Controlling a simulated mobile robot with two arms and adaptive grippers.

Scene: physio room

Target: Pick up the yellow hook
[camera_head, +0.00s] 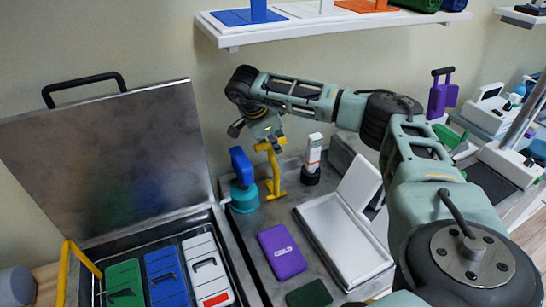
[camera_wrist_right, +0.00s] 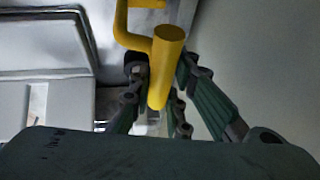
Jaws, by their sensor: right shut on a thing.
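The yellow hook (camera_head: 273,175) is upright at the back of the grey counter, just right of a blue-handled item. My right gripper (camera_head: 266,138) reaches down from above and is shut on its upper part. In the right wrist view the yellow hook (camera_wrist_right: 166,65) shows as a thick round bar with a bent arm, between the two green fingers of my right gripper (camera_wrist_right: 160,100). I cannot tell whether its lower end touches the counter. My left gripper is not in view.
A blue-handled item with a teal base (camera_head: 244,195) stands close left of the hook. A purple box (camera_head: 282,252) and a white open tray (camera_head: 345,245) lie in front. A white shelf (camera_head: 330,30) hangs above.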

